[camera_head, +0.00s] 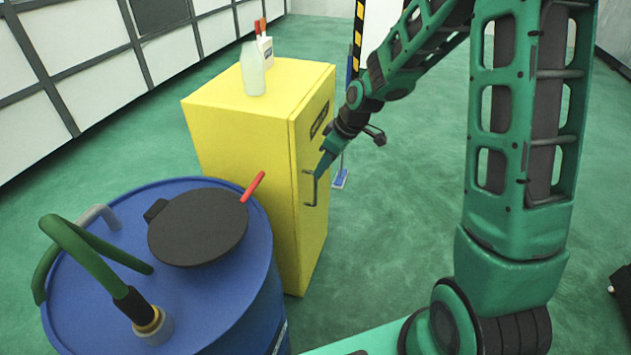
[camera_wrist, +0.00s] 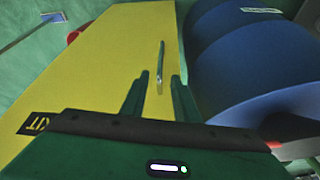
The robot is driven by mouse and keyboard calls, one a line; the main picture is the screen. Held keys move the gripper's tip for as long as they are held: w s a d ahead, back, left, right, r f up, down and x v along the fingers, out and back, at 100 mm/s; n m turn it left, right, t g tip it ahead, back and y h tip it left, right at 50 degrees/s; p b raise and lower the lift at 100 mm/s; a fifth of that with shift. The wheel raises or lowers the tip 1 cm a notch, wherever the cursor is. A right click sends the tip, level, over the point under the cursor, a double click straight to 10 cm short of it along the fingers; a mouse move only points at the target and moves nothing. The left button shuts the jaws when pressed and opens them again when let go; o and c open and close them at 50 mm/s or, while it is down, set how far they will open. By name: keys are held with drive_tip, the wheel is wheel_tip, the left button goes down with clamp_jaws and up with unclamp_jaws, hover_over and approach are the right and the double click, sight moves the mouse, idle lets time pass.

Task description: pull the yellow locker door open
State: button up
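The yellow locker (camera_head: 245,130) stands upright in the middle of the head view. Its door (camera_head: 315,150) is on the right side, looks closed, and has a dark label near the top. A thin grey bar handle (camera_head: 308,190) sits on the door; in the wrist view this handle (camera_wrist: 161,62) is seen nearly end-on along its length. My gripper (camera_head: 321,170) is at the handle. In the wrist view my gripper (camera_wrist: 160,76) is open, one finger on each side of the handle, with yellow showing in both gaps. Contact cannot be seen.
A blue drum (camera_head: 205,295) with a black lid (camera_head: 198,227), red-handled, and a green hose stands close to the locker's left front. A pale bottle (camera_head: 253,70) and a white container (camera_head: 266,52) stand on the locker top. Green floor right of the door is mostly clear.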

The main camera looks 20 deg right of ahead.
drive_tip(key=x, duration=0.7)
drive_tip(key=shift+w+a+f, duration=0.1)
drive_tip(key=shift+w+f, duration=0.05)
drive_tip(key=shift+f, duration=0.2)
